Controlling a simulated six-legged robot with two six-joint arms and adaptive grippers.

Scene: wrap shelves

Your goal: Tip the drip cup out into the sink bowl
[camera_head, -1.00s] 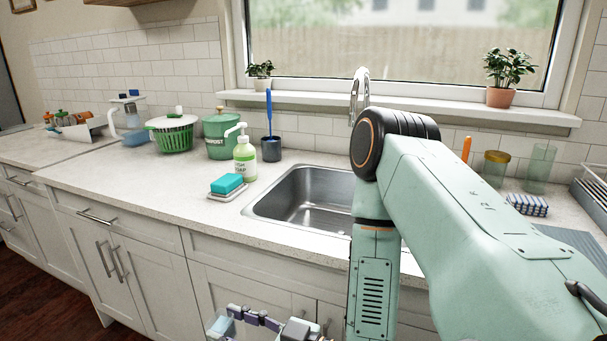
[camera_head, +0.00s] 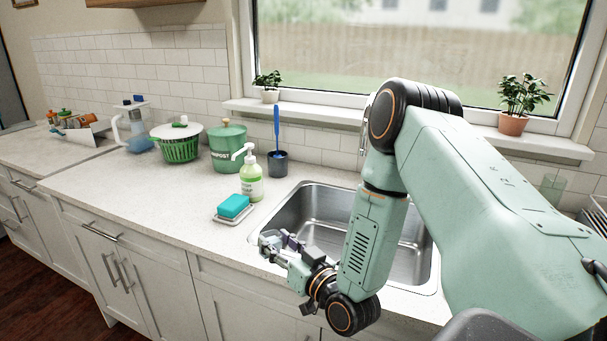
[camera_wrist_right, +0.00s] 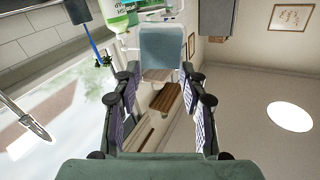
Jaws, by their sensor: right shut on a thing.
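My right gripper (camera_head: 277,246) is shut on the drip cup (camera_head: 266,241), a small pale blue-grey see-through cup. It is over the counter at the sink's front left corner. In the right wrist view the cup (camera_wrist_right: 161,48) sits between my fingertips (camera_wrist_right: 160,78); what is inside it cannot be made out. The steel sink bowl (camera_head: 322,213) lies just right of and behind the gripper, partly hidden by my right arm. My left gripper is not in view.
A teal sponge (camera_head: 233,206) on a dish and a soap bottle (camera_head: 251,180) stand left of the sink. The counter's front left is clear.

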